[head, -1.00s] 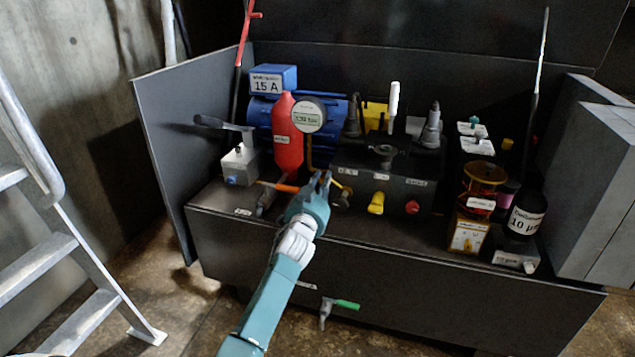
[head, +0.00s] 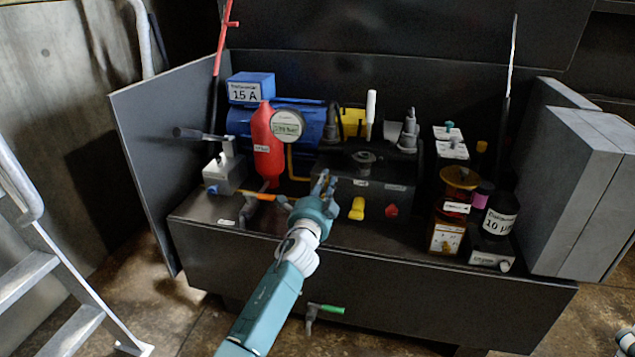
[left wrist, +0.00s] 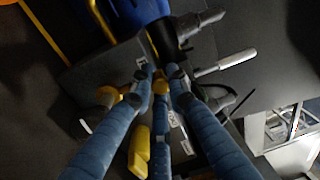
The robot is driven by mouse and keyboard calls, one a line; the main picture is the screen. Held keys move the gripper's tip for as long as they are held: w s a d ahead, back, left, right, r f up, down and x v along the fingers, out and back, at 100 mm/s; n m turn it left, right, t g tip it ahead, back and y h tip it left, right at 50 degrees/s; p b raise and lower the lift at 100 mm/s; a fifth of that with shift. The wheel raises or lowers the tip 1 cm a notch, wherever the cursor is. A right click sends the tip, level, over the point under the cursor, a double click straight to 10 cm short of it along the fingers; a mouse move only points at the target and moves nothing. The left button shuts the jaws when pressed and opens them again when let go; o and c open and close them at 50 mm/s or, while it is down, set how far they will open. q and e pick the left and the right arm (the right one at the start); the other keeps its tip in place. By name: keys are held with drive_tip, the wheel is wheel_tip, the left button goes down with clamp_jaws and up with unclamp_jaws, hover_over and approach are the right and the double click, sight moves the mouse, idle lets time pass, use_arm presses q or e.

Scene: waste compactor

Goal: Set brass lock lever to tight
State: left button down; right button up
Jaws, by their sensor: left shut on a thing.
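My left gripper (head: 325,182) is at the front left of the black valve block (head: 384,199), beside the yellow knob. In the left wrist view its three blue fingers (left wrist: 158,80) are drawn together at the block's face. They are shut on the brass lock lever (left wrist: 130,88), of which a small yellowish part shows beside the fingertips. Its round brass base (left wrist: 107,96) shows just left of the fingers. In the head view the hand mostly hides the lever, so its exact angle and any position marks cannot be read.
The yellow knob (head: 357,208) and red knob (head: 391,210) sit close right of the hand. An orange-handled valve (head: 258,196) is close on its left. A red accumulator (head: 266,150) with a gauge (head: 287,126) stands behind. A green-handled drain valve (head: 327,309) hangs below.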

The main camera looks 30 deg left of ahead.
use_arm(q)
drive_tip(key=shift+w+d+f+m+h, duration=0.2)
drive_tip(key=shift+d+m, duration=0.5)
drive_tip(key=shift+m, duration=0.4)
drive_tip(key=shift+w+d+f+m+h, duration=0.15)
drive_tip(key=shift+d+m, duration=0.5)
drive_tip(key=shift+m, duration=0.45)
drive_tip(key=shift+d, duration=0.1)
drive_tip(key=c, duration=1.7)
unclamp_jaws()
drive_tip(key=v, duration=1.2)
drive_tip(key=shift+f, duration=0.1)
